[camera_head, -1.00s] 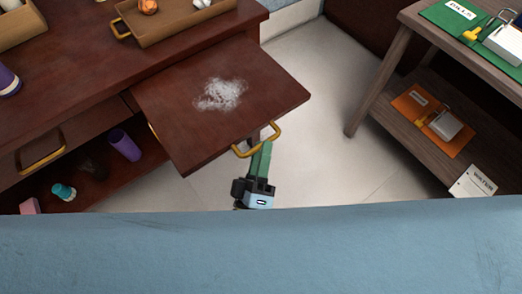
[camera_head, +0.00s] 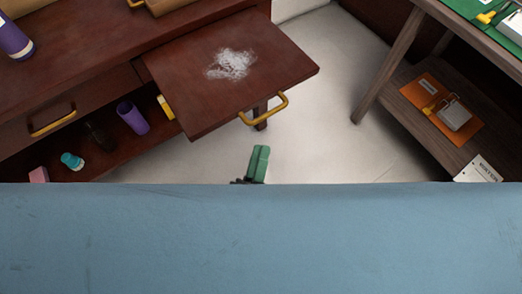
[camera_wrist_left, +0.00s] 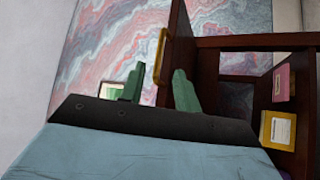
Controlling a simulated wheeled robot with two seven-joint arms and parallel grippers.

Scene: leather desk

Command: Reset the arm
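My left gripper (camera_head: 259,150) shows only by its green fingers in the head view. They stand below the gold handle (camera_head: 265,108) of the pulled-out dark red drawer or board, with a gap between them. In the left wrist view the two green fingers (camera_wrist_left: 158,82) are spread apart with nothing held between them. The gold handle (camera_wrist_left: 161,55) appears beyond them, upright in that view. The rest of my left arm is hidden by the blue area in the head view. My right gripper is in neither view.
The pulled-out board (camera_head: 190,95) bears a white powdery patch (camera_head: 231,64). Below left, a purple cup (camera_head: 133,118) and a teal item (camera_head: 72,160) stand on a shelf. A wooden rack (camera_head: 405,95) with an orange board (camera_head: 455,130) is at right. Pale floor (camera_head: 320,75) lies between.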

